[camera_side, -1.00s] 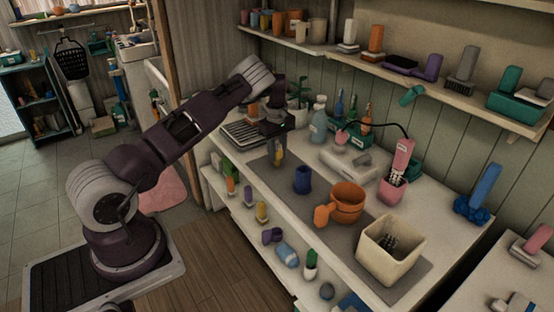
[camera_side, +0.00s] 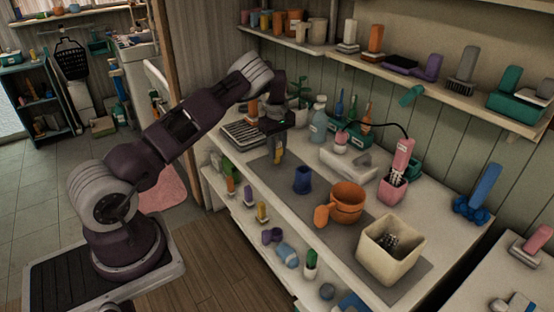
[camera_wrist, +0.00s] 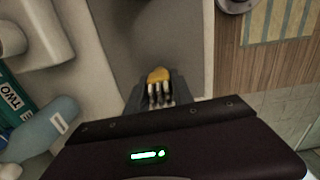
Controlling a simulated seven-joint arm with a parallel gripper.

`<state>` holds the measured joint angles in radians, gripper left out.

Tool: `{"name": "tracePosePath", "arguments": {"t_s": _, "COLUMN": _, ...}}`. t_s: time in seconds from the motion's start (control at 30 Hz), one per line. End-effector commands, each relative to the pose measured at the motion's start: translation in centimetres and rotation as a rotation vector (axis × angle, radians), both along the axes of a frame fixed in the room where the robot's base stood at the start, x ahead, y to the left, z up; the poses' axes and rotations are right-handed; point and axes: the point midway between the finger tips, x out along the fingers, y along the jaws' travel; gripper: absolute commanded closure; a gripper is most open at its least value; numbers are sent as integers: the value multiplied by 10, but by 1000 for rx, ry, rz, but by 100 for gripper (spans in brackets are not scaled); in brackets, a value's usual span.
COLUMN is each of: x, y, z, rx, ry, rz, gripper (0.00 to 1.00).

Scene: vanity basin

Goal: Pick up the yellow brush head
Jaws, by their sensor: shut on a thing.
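My gripper (camera_side: 278,150) is over the left part of the counter in the side view, pointing down. In the wrist view, the yellow brush head (camera_wrist: 159,75) sits between the fingertips of my gripper (camera_wrist: 158,92), with pale bristle-like tufts below the yellow part. The fingers are shut on it. In the side view the fingers mostly hide the brush head, and I cannot tell whether it touches the grey mat (camera_side: 335,229).
On the counter are a blue cup (camera_side: 302,181), an orange pot (camera_side: 347,204), a cream bin (camera_side: 388,262) and a pink holder (camera_side: 392,191). A pale blue bottle (camera_side: 318,125) and a green box (camera_side: 352,138) stand behind. A shelf (camera_side: 440,92) runs above.

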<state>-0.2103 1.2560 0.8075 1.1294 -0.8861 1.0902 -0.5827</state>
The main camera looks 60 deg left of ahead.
Motion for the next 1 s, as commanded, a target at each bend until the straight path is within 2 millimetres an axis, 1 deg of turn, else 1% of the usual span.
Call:
{"name": "tracePosePath", "arguments": {"t_s": 0.2, "x": 0, "y": 0, "z": 9, "rx": 0, "ry": -1, "rz": 0, "gripper": 100}}
{"name": "tracePosePath", "arguments": {"t_s": 0.57, "x": 0, "y": 0, "z": 11, "rx": 0, "ry": -1, "rz": 0, "gripper": 100}}
{"name": "tracePosePath", "arguments": {"t_s": 1.0, "x": 1, "y": 0, "z": 44, "rx": 0, "ry": -3, "rz": -1, "gripper": 100}}
